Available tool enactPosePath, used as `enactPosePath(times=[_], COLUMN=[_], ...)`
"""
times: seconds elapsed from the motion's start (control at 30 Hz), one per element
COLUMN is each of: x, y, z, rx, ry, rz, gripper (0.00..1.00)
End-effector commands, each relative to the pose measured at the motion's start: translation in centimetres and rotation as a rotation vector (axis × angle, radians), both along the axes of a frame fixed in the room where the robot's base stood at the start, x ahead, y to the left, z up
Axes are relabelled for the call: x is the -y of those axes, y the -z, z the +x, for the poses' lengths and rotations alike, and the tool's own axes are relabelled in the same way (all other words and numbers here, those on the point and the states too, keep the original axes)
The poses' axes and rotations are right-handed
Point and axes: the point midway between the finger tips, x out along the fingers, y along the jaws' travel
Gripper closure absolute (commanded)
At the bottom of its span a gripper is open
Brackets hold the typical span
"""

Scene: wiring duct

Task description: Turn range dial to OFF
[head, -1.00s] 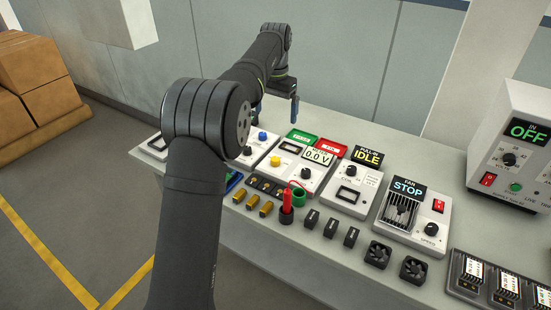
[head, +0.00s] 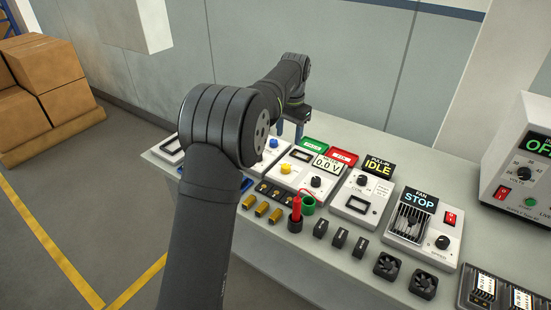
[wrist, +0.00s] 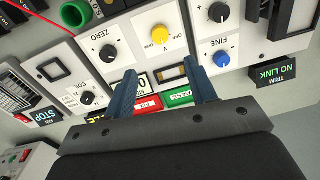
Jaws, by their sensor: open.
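The meter panel carries a yellow knob (head: 286,169), likely the range dial, and a black knob (head: 316,181). In the wrist view, the yellow knob (wrist: 160,34) has small "V" and "OFF"-like marks around it; where its pointer sits is too small to tell. Beside it is the black ZERO knob (wrist: 107,52). The meter display (head: 327,164) reads 0.0 V. My gripper (head: 289,135) is open and empty above the back of the panels. In the wrist view its blue fingers (wrist: 163,73) are spread below the yellow knob in the picture, not touching it.
A blue knob (head: 273,143) is on the panel to the left. A red probe (head: 296,208) stands in a holder in front, its wire crossing the wrist view. The fan panel (head: 424,218) is to the right.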

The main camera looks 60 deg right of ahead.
Motion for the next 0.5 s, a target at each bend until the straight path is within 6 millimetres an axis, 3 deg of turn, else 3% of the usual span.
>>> enactPosePath(times=[0.2,0.5], x=[-0.1,0.0], y=[5.1,10.8], z=[0.2,0.5], rx=[-0.002,-0.001], ry=[0.000,0.000], rz=[0.004,0.002], gripper=[0.49,0.49])
